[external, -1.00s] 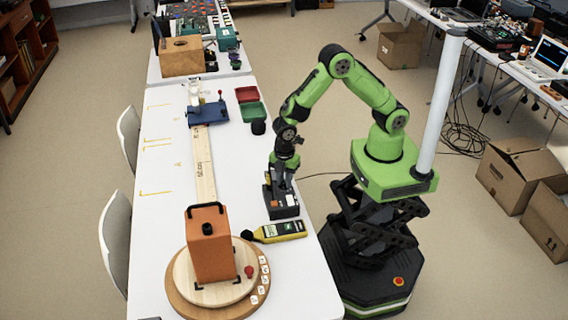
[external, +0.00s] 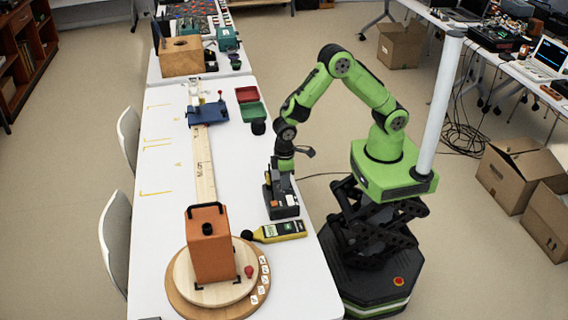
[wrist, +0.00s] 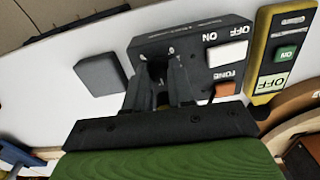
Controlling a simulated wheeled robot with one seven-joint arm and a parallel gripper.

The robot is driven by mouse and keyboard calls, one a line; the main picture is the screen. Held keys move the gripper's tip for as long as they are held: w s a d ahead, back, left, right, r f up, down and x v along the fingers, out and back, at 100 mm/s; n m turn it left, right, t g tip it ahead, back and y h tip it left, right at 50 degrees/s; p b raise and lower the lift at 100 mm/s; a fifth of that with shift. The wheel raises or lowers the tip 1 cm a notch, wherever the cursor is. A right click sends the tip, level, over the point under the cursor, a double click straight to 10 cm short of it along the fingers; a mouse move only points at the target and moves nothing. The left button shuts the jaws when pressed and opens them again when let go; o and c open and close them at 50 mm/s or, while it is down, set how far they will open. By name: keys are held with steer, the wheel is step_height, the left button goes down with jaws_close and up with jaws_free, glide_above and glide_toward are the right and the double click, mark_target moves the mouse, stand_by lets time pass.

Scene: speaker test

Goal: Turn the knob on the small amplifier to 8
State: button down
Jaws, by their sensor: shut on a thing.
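The small amplifier (external: 284,206) is a dark box near the table's right edge. In the wrist view its black top (wrist: 190,43) carries ON and OFF lettering, a white switch and an orange TONE switch. My gripper (external: 281,179) points down onto the amplifier. In the wrist view my gripper (wrist: 160,76) is closed around the dark knob (wrist: 157,69), which is mostly hidden between the fingers. The knob's pointer and its number scale cannot be read.
An orange speaker box (external: 209,247) stands on a round wooden turntable (external: 180,287). Red (external: 246,94) and green (external: 252,111) trays and a blue stand (external: 207,112) are farther back. A dark grey block (wrist: 101,74) is near the amplifier.

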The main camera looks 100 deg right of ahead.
steer(key=m, duration=0.5)
steer(key=shift+w+m, duration=0.1)
steer(key=shift+m, duration=0.2)
steer(key=m, duration=1)
steer(key=shift+m, duration=0.4)
steer(key=m, duration=0.5)
steer(key=shift+b, duration=0.3)
steer(key=shift+m, duration=0.4)
steer(key=c, duration=1)
jaws_free()
steer(key=shift+o, duration=0.2)
